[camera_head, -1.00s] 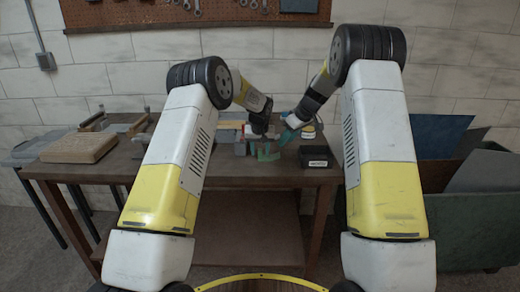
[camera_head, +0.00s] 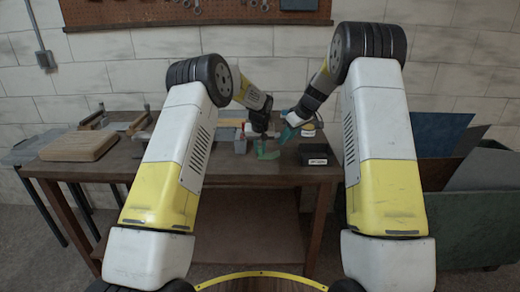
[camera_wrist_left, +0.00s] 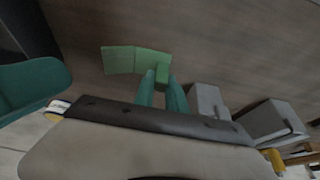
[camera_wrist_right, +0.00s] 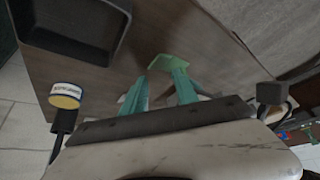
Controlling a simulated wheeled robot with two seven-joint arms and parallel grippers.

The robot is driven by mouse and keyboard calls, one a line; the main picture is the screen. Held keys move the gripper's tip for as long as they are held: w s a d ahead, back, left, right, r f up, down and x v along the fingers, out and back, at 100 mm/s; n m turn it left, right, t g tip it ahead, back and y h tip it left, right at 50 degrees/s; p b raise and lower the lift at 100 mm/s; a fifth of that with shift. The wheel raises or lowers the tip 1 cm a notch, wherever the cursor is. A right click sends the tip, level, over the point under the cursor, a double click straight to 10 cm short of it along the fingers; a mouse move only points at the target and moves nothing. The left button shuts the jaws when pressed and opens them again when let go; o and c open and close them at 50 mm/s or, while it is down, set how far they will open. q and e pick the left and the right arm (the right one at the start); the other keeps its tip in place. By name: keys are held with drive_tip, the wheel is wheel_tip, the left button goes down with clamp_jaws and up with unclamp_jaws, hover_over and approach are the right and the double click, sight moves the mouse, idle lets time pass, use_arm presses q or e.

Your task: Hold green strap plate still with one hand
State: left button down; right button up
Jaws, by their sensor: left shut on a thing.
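The green strap plate (camera_head: 268,154) lies on the bench near its front middle. In the left wrist view the plate (camera_wrist_left: 120,60) extends left from the fingertips, with a raised green part between them. My left gripper (camera_head: 261,146) is shut on this part, fingers pointing down at the bench. My right gripper (camera_head: 287,134) is just to the right of the plate. In the right wrist view its teal fingers (camera_wrist_right: 158,85) are spread, and the plate (camera_wrist_right: 165,62) shows beyond them near the right finger. Nothing shows between the right fingers.
Grey blocks (camera_wrist_left: 208,101) stand close to my left gripper. A tan board (camera_head: 78,146) lies on the left of the bench (camera_head: 200,173).

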drive_tip(key=c, duration=0.3)
drive_tip(key=shift+w+a+r, duration=0.1)
drive_tip(key=shift+w+a, duration=0.15)
drive_tip(key=shift+w, duration=0.1)
clamp_jaws()
drive_tip(key=shift+w+a+f+n+g, duration=0.35)
drive_tip(key=shift+w+f+n, duration=0.15)
drive_tip(key=shift+f, duration=0.4)
drive_tip(key=shift+w+a+f+n+g, duration=0.3)
drive_tip(key=shift+w+f+n, duration=0.25)
drive_tip(key=shift+f, duration=0.4)
drive_tip(key=shift+w+a+f+n+g, duration=0.3)
drive_tip(key=shift+w+f+n, duration=0.2)
drive_tip(key=shift+f, duration=0.4)
